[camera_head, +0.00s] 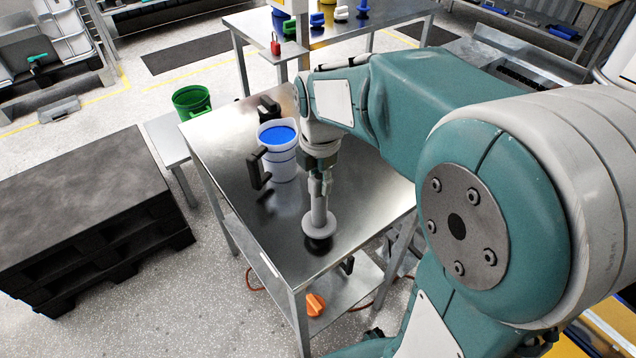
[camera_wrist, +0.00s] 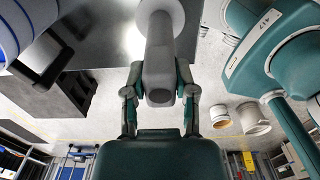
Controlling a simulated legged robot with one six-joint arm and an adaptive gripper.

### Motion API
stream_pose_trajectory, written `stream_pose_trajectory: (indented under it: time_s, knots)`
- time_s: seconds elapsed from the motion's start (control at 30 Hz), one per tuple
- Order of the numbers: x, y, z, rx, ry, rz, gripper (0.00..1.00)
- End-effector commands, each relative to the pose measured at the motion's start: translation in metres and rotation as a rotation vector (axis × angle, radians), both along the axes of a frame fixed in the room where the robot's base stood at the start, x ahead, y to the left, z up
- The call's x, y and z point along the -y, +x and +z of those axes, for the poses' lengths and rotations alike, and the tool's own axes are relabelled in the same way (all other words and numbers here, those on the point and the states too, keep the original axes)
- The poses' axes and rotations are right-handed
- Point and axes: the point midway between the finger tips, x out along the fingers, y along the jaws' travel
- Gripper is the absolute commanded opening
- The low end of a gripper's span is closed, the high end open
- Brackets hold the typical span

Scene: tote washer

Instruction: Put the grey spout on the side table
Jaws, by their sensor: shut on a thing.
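My gripper (camera_head: 318,184) is shut on the grey spout (camera_head: 320,222), a pale grey tube with a round flange at its lower end. The spout hangs upright, flange down, over the front part of a steel table (camera_head: 235,165). A dark patch shows under the flange; I cannot tell whether the flange touches the top. In the wrist view the spout (camera_wrist: 160,50) lies between the two fingers of my gripper (camera_wrist: 160,92). A smaller low table (camera_head: 163,140) stands against the left of the steel table; I cannot tell which one is the side table.
A white jug (camera_head: 283,163) with blue contents and black handles stands on the steel table, behind and left of the spout. A green bucket (camera_head: 191,101) is by the low table. A black pallet stack (camera_head: 80,215) stands at left. An orange item (camera_head: 315,304) lies on the lower shelf.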

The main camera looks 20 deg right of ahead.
Motion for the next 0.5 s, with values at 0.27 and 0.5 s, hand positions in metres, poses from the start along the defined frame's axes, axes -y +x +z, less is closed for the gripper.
stream_pose_trajectory:
  time_s: [0.27, 0.5]
  knots:
    - [-0.003, -0.001, -0.019, 0.001, -0.002, 0.001, 0.00]
    - [-0.002, -0.001, -0.019, -0.001, -0.001, 0.001, 0.70]
